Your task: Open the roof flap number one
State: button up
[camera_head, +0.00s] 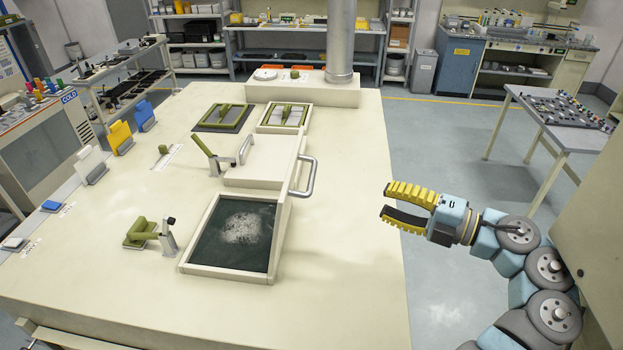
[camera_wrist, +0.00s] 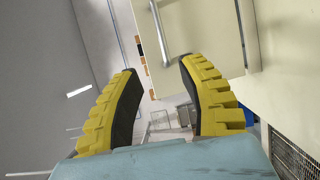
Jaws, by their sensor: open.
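My gripper (camera_head: 385,202) has yellow ribbed fingers, spread apart and empty, just right of the large cream machine top (camera_head: 350,270) in the head view. In the wrist view my gripper (camera_wrist: 158,70) is also open, with nothing between the fingers. On the machine top, a cream flap (camera_head: 262,165) lies beside an open basin (camera_head: 236,236) with dark contents. A metal bar handle (camera_head: 305,178) stands at the flap's right side, apart from my gripper. A cream panel (camera_wrist: 212,25) with a metal handle (camera_wrist: 160,35) shows in the wrist view. I see no number marking flap one.
Two framed panels with green grips (camera_head: 284,116) lie farther back, before a grey vertical pipe (camera_head: 341,45). A table with small parts (camera_head: 560,110) stands at the right. Floor (camera_head: 450,140) is clear behind my gripper.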

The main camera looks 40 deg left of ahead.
aim_at(311, 174)
jog(key=p+x, duration=0.3)
jog(key=x, duration=1.4)
jog(key=shift+w+a, duration=0.1)
jog(key=shift+a, duration=0.05)
grip_shut()
